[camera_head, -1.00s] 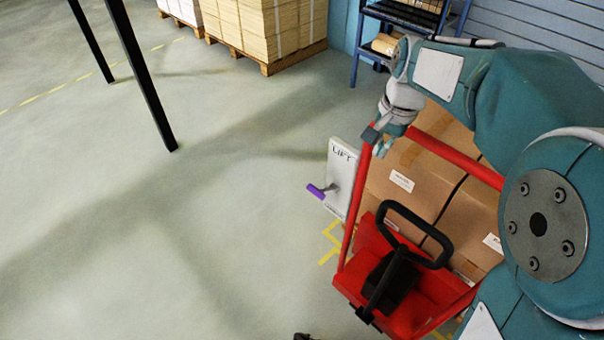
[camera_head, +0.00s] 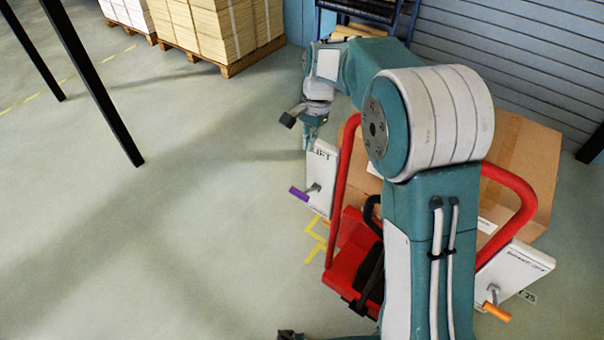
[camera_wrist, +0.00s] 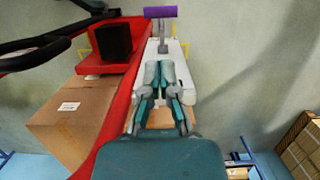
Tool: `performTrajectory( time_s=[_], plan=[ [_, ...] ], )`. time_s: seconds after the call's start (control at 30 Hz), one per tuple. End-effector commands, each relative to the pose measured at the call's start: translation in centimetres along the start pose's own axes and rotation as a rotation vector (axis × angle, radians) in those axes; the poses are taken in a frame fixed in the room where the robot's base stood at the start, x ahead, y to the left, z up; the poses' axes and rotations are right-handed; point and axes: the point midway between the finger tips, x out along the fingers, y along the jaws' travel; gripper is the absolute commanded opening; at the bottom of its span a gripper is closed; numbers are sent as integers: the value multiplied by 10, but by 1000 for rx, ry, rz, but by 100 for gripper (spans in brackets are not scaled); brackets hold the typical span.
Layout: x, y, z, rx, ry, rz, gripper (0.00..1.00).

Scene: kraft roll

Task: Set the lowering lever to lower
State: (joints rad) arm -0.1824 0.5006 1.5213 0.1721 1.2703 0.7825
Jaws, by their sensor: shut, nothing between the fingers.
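A lever with a purple handle (camera_head: 299,194) sticks out from a white plate (camera_head: 323,168) at the left side of a red pallet truck (camera_head: 345,262). The plate's lettering is partly covered; earlier it read LIFT. The purple handle also shows at the top of the wrist view (camera_wrist: 160,12), pointing across the picture. My gripper (camera_head: 310,143) is shut and empty, just above the plate's top edge. In the wrist view my gripper (camera_wrist: 158,70) lies in front of the plate, apart from the purple handle.
A second white plate (camera_head: 513,268) with an orange-handled lever (camera_head: 496,312) is on the truck's right side; its label is unclear. Cardboard boxes (camera_head: 530,165) stand behind the red frame. A pallet stack (camera_head: 215,30) is at the back. The floor at left is mostly clear.

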Motion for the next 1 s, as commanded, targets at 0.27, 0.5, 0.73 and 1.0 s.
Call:
performTrajectory(
  time_s=[0.27, 0.5, 0.73, 1.0],
  plan=[
    [46, 0, 1, -2, -3, 5, 0],
    [91, 0, 1, -1, -3, 4, 0],
    [126, 0, 1, -1, -1, 2, 0],
    [137, 0, 1, -2, 1, 0, 0]
  ],
)
